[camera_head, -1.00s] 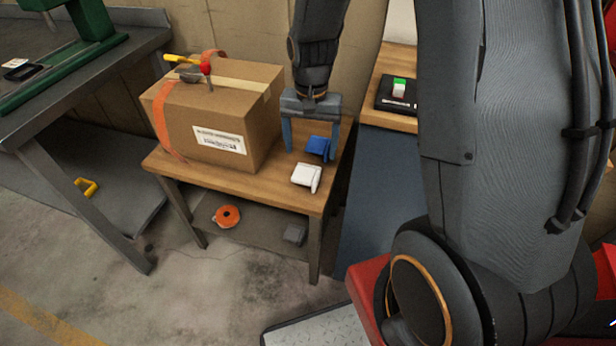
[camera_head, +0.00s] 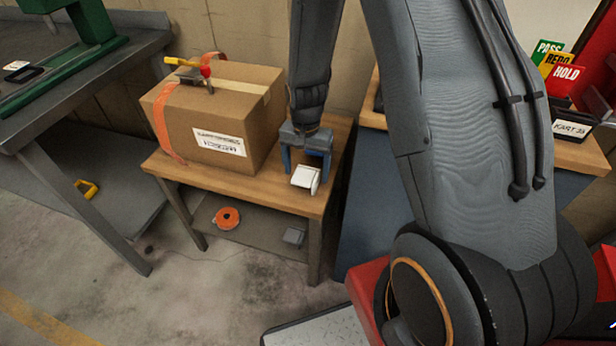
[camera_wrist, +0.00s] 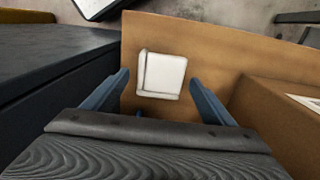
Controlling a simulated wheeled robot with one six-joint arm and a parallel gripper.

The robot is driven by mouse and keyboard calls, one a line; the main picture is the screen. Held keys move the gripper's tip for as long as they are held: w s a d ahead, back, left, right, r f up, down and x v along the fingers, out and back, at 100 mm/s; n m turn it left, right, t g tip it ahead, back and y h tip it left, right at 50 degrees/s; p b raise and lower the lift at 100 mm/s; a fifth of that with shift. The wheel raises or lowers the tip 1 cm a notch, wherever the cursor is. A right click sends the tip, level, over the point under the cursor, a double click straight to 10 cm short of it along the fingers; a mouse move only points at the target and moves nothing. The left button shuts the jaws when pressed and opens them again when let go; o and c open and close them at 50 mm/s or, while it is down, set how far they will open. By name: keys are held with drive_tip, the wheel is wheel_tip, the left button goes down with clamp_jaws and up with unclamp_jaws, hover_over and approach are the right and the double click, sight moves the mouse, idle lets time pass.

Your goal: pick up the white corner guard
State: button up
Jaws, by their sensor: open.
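The white corner guard (camera_head: 304,179) lies on the wooden top of a small table (camera_head: 255,188), near its right front part. My gripper (camera_head: 306,176) is open and low over the table, just behind the guard in the head view. In the wrist view the white corner guard (camera_wrist: 165,74) shows whole, with a raised edge along its left and near sides. It lies ahead and between the lines of the two blue-grey fingers of my gripper (camera_wrist: 159,81); I see no contact. The blue corner guard is hidden in the head view; a speck of blue shows below the white one in the wrist view.
A taped cardboard box (camera_head: 215,115) fills the left of the table, with a yellow-handled tool (camera_head: 188,66) on top; it also stands right of my gripper in the wrist view (camera_wrist: 285,125). An orange tape roll (camera_head: 227,218) and a grey block (camera_head: 294,236) sit on the lower shelf.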

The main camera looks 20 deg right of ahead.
drive_tip(key=shift+f, duration=0.1)
drive_tip(key=c, duration=1.1)
